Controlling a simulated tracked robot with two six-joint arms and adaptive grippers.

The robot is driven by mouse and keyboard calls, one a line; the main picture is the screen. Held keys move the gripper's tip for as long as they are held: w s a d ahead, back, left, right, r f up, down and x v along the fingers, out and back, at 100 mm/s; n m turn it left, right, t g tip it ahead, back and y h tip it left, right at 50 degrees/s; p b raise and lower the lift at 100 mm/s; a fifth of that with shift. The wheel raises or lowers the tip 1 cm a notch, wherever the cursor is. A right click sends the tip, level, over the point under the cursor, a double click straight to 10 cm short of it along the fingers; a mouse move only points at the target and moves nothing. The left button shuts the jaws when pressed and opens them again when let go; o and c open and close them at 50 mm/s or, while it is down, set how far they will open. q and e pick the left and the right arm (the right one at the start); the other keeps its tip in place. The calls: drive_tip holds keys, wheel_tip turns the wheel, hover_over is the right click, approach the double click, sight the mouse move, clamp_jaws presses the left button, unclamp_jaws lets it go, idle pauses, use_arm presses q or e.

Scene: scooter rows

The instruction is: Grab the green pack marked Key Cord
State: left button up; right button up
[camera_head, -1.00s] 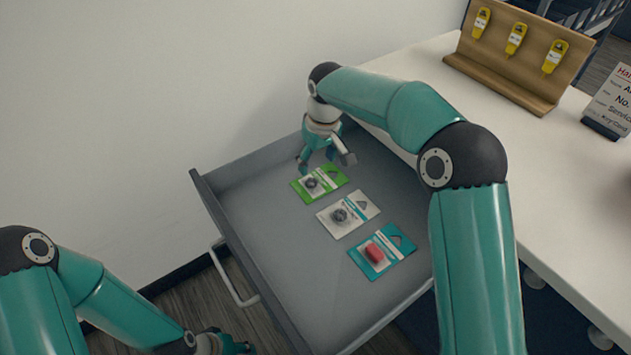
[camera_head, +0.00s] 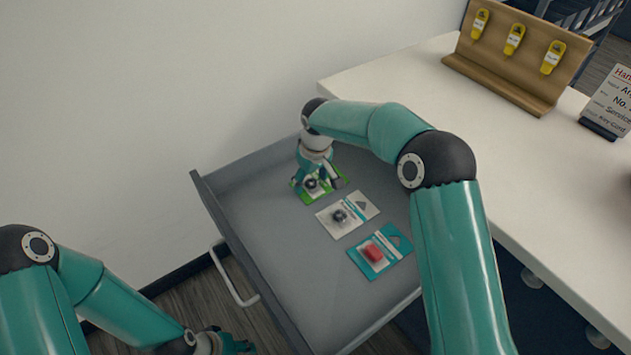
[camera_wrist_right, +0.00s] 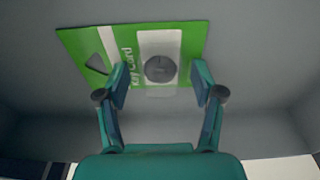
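The green pack (camera_head: 309,197) lies flat at the back left of the open drawer, partly hidden by my right gripper (camera_head: 316,184). In the right wrist view the green pack (camera_wrist_right: 138,32) shows printed lettering, a clear window with a dark round item, and a triangular hole. My right gripper (camera_wrist_right: 160,82) is open there, its fingertips on either side of the window at the pack's near edge. Nothing is clamped between them, and whether they touch the pack I cannot tell. My left gripper (camera_head: 236,345) is at the bottom edge, outside the drawer; its fingers are unclear.
A white pack (camera_head: 346,215) and a teal pack with a red item (camera_head: 373,254) lie nearby in the grey drawer (camera_head: 275,245). The drawer walls surround them. A white counter (camera_head: 440,100) bears a wooden rack (camera_head: 515,85) with yellow tags and a sign (camera_head: 610,102).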

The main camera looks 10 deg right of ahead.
drive_tip(key=c, duration=1.1)
drive_tip(key=shift+r, duration=0.1)
